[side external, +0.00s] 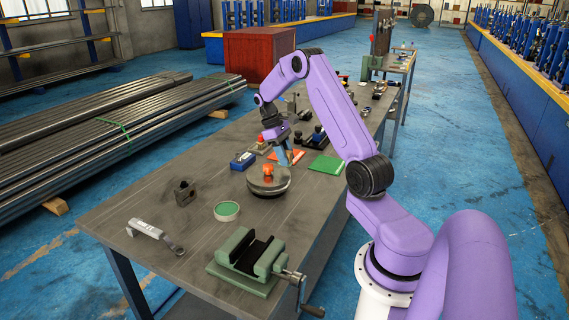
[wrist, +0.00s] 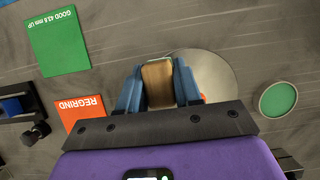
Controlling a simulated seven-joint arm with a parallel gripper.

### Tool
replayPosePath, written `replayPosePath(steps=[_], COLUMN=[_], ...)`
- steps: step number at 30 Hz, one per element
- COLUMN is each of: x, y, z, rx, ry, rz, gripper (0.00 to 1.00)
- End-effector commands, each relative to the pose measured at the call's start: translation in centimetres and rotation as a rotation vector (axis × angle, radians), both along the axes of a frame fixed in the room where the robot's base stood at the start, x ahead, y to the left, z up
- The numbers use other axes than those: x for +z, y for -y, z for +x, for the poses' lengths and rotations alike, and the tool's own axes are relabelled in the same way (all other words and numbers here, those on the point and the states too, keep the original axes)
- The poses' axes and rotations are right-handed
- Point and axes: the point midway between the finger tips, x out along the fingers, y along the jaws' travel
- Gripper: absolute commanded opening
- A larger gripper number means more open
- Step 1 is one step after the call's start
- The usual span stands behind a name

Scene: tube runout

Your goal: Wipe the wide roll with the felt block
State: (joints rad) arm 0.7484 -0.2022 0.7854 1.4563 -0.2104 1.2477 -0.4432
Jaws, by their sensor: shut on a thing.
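My gripper (side external: 283,157) has blue fingers and points down over the middle of the bench, beside a round metal disc with an orange knob. In the wrist view, my gripper (wrist: 158,88) is shut on a tan-brown block, the felt block (wrist: 158,82), held between both fingers. The felt block cannot be made out in the side view. I cannot tell for sure which thing is the wide roll. Dark stands with blue parts (side external: 318,138) stand behind the gripper, and one such stand (wrist: 14,108) shows at the left edge of the wrist view.
The metal disc (side external: 266,187) lies close by the fingers. A green card (side external: 326,165) and an orange REGRIND card (wrist: 86,110) lie near. A blue box (side external: 243,161), green-topped ring (side external: 227,211), dark block (side external: 184,193) and green vise (side external: 245,262) stand around.

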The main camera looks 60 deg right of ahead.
Motion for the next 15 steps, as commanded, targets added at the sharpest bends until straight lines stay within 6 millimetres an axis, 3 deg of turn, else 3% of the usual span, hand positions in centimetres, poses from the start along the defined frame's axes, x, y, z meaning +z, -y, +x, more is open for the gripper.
replayPosePath(steps=[15], x=[4.6], y=[0.0], z=[0.1], rx=[-0.001], ry=[0.002], rz=[-0.001], gripper=[0.05])
